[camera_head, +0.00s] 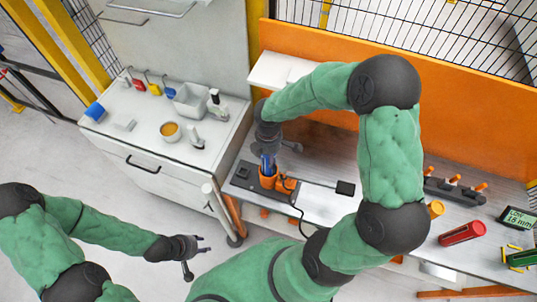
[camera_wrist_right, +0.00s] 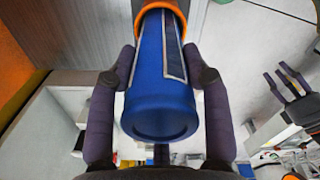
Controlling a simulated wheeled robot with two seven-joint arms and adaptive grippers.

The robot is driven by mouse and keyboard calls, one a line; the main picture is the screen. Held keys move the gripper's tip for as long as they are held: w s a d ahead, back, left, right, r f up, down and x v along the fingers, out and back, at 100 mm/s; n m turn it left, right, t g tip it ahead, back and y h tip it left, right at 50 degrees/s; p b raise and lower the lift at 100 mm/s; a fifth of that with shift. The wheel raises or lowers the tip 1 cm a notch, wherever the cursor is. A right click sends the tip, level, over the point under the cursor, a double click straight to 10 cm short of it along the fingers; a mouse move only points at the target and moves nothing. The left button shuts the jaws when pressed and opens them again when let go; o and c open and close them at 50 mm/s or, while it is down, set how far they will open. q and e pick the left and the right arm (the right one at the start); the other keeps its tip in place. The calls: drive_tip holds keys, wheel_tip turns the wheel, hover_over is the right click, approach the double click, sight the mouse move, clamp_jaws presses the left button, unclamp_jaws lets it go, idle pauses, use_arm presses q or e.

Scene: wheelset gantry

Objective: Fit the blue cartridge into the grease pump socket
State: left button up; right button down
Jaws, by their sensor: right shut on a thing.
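The blue cartridge (camera_head: 267,162) stands upright over the orange grease pump socket (camera_head: 268,180) on the bench. My right gripper (camera_head: 267,150) is shut on the cartridge from above. In the right wrist view, the fingers of the right gripper (camera_wrist_right: 160,65) lie on both sides of the blue cartridge (camera_wrist_right: 160,100). The cartridge's far end meets the orange socket rim (camera_wrist_right: 186,18), which curves around it. How deep it sits is hidden. My left gripper (camera_head: 198,258) is open and empty over the floor, away from the bench.
A second orange holder (camera_head: 286,186) with a black cable stands beside the socket. A small black box (camera_head: 345,188) lies to the right. A white cabinet (camera_head: 160,165) with a bowl (camera_head: 170,130) and bottles stands left.

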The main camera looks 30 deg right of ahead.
drive_tip(key=shift+f, duration=0.1)
drive_tip(key=c, duration=0.6)
unclamp_jaws()
drive_tip(key=shift+o, duration=0.2)
wheel_tip(320, 180, up, 13)
drive_tip(key=shift+r+p, duration=0.15)
drive_tip(key=shift+p, duration=0.5)
